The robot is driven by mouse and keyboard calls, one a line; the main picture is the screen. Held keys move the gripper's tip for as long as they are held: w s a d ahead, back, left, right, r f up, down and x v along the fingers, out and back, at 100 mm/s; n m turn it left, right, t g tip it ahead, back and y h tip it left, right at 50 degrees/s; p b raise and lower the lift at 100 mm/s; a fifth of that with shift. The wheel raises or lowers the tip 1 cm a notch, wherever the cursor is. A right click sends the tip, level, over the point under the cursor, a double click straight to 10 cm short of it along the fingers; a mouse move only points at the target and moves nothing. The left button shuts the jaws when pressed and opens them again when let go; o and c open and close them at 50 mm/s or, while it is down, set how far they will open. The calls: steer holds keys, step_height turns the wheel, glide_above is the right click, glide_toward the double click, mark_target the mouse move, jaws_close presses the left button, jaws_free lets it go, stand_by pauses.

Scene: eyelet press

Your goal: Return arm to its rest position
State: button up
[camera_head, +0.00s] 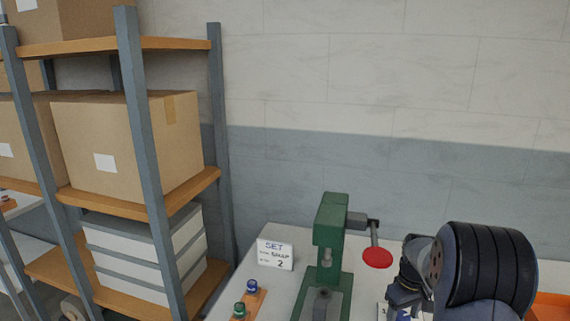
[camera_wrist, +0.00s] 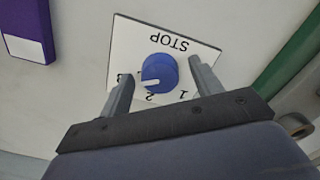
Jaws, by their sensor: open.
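My gripper (camera_wrist: 160,70) is open in the wrist view, with one finger on each side of a blue dial knob (camera_wrist: 161,68). I see gaps between the fingers and the knob. The knob sits on a white plate (camera_wrist: 125,40) marked STOP, 1, 2 and 3, seen upside down. Its white pointer line lies toward the side of 2 and 3; the left finger partly covers the 3. In the head view my arm's dark wrist is at the lower right, and the fingertips are largely hidden.
A green press (camera_head: 331,225) with a red-ended lever (camera_head: 377,258) stands on the white table (camera_head: 290,234) beside my arm. A card (camera_head: 275,254) reads SET and 2. A shelf (camera_head: 140,120) with boxes is at left. A purple block (camera_wrist: 25,28) lies near the plate.

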steer(key=n, duration=0.7)
steer(key=shift+n+b, duration=0.35)
steer(key=shift+n, duration=0.05)
step_height(320, 180, up, 11)
steer(key=shift+a+f, duration=0.1)
stand_by(0.3)
